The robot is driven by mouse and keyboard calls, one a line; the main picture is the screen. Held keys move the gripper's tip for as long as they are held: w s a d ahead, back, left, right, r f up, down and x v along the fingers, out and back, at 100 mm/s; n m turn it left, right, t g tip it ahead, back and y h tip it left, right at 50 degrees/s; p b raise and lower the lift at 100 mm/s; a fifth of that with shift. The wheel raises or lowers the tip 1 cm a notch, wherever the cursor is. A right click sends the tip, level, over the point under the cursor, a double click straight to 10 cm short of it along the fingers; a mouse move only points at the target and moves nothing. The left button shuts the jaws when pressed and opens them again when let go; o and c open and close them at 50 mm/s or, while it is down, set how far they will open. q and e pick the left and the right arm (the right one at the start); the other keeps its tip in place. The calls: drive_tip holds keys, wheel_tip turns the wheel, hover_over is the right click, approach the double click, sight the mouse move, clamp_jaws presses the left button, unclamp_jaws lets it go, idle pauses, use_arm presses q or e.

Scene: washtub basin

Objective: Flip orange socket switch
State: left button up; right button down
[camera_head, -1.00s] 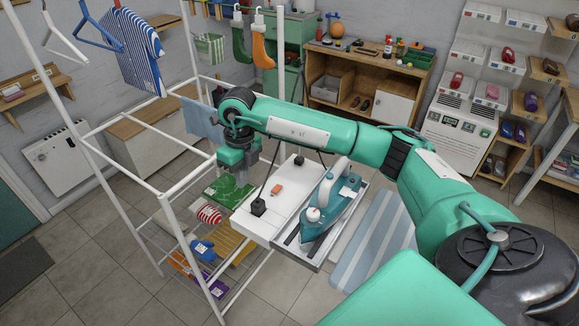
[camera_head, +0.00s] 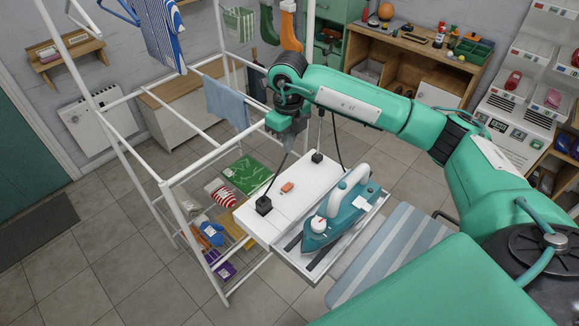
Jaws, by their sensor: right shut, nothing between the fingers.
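The small orange socket switch (camera_head: 287,187) sits on top of the white ironing station (camera_head: 272,217), between two black plugs. One black plug (camera_head: 263,205) is at the near left and the other (camera_head: 317,157) at the far right, each with a dark cord. A teal iron (camera_head: 333,222) rests on the tray to the right of the switch. My right gripper (camera_head: 287,146) is shut and empty, pointing down beyond the switch in the picture and apart from it. Its fingertips are small and partly blurred against the cord. My left gripper is out of view.
A white drying rack (camera_head: 198,160) stands close on the left, with folded clothes on its lower shelf. A blue cloth (camera_head: 227,102) hangs near my right gripper. A striped ironing board (camera_head: 392,250) lies to the right of the iron.

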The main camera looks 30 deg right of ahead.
sight(289, 184)
wheel_tip(289, 184, down, 13)
drive_tip(key=p, duration=0.4)
drive_tip(key=shift+r+p, duration=0.1)
drive_tip(key=shift+p, duration=0.25)
drive_tip(key=shift+f, duration=0.5)
